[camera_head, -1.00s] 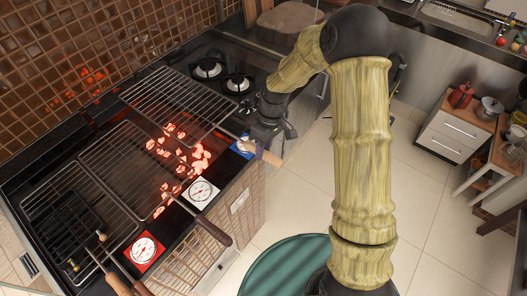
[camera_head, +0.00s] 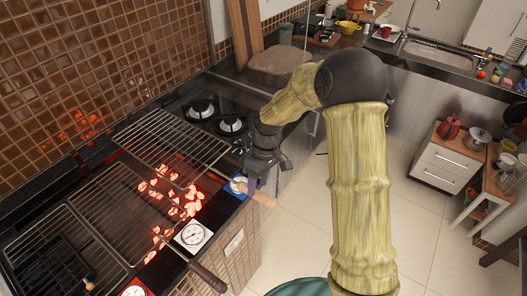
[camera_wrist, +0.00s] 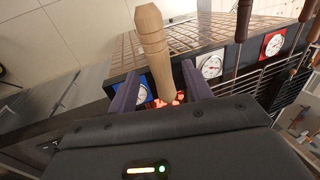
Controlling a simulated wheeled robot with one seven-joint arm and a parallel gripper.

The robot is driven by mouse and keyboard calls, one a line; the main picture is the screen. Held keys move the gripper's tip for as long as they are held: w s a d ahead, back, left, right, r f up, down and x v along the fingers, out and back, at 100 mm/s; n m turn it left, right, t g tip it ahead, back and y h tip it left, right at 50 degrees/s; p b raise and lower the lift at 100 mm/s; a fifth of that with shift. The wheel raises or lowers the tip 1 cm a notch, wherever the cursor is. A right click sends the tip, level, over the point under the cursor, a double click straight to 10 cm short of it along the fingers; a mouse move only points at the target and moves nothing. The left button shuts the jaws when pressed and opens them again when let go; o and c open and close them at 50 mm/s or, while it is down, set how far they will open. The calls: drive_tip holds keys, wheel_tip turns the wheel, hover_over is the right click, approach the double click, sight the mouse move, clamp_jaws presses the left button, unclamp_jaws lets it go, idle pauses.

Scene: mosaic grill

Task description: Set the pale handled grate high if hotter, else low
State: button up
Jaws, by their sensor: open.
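The pale wooden handle (camera_head: 263,199) sticks out from the front right of the far grate (camera_head: 172,138), which lies over glowing coals. In the wrist view the handle (camera_wrist: 154,45) stands between my two purple fingers. My gripper (camera_head: 260,184) is open around it, with gaps on both sides; the wrist view shows the gripper (camera_wrist: 162,80) too. A blue-framed dial (camera_head: 238,186) sits beside this grate, partly behind my gripper. A white-framed dial (camera_head: 193,235) and a red-framed dial (camera_head: 133,291) sit further forward. The needles are too small to read surely.
A middle grate (camera_head: 98,205) has a dark brown handle (camera_head: 207,277). Another grate (camera_head: 40,240) lies at the left, with a small dark rack on it. Gas burners (camera_head: 230,123) are behind the grill. The tiled floor (camera_head: 300,225) in front is clear.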

drive_tip(key=b+v, duration=0.2)
drive_tip(key=v, duration=1.3)
drive_tip(key=shift+b, duration=0.35)
drive_tip(key=s+d+f+m+t, duration=0.1)
drive_tip(key=s+d+f+m, duration=0.2)
drive_tip(key=s, duration=0.2)
drive_tip(key=s+d+f+m+t+h, duration=0.1)
drive_tip(key=s+d+f+m+t, duration=0.1)
drive_tip(key=s, duration=0.4)
drive_tip(key=s+d+f+m+t, duration=0.2)
drive_tip(key=s+d+f+m, duration=0.2)
drive_tip(key=s+d+m, duration=0.1)
drive_tip(key=shift+s+d+h, duration=0.4)
drive_tip(key=shift+s+d, duration=0.1)
drive_tip(key=shift+d, duration=0.15)
drive_tip(key=c, duration=0.3)
